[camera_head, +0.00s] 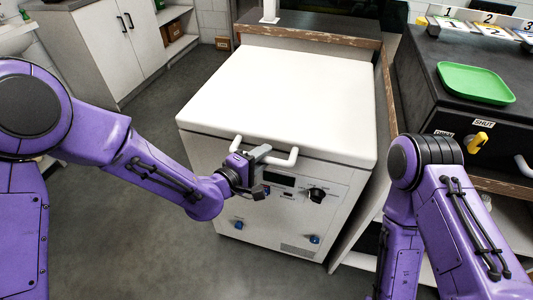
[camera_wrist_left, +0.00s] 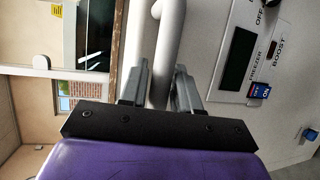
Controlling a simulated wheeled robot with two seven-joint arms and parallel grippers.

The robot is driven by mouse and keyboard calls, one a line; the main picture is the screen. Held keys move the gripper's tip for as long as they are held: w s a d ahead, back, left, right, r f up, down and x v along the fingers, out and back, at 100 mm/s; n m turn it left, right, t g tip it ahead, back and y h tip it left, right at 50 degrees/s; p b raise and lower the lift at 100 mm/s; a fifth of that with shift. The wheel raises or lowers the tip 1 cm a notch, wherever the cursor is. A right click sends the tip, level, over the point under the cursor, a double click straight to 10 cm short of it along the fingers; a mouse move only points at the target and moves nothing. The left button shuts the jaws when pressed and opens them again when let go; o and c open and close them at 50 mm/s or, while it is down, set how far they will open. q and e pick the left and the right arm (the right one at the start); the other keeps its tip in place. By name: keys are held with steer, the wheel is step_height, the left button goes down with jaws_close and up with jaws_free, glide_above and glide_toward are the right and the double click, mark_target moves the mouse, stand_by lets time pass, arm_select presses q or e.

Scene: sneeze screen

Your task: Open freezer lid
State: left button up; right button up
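The white chest freezer (camera_head: 268,165) stands in the middle of the head view, with its flat white lid (camera_head: 285,95) down on the body. A white U-shaped handle (camera_head: 283,160) sticks out from the lid's front edge. My left gripper (camera_head: 257,153) is at this handle, left of its middle. In the left wrist view the handle bar (camera_wrist_left: 165,60) runs between the two grey fingers of my left gripper (camera_wrist_left: 160,85), filling the gap, so they look closed on it. My right arm comes in at the lower right of the head view, but its gripper does not show.
A dark counter (camera_head: 455,110) with a green tray (camera_head: 474,83) and a yellow handle (camera_head: 477,142) stands to the right. A wooden-edged frame (camera_head: 310,40) borders the freezer behind and right. White cabinets (camera_head: 125,40) stand back left. The floor (camera_head: 110,235) left of the freezer is clear.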

arm_select(q)
steer(key=shift+x, duration=0.8)
steer(key=shift+c, duration=0.3)
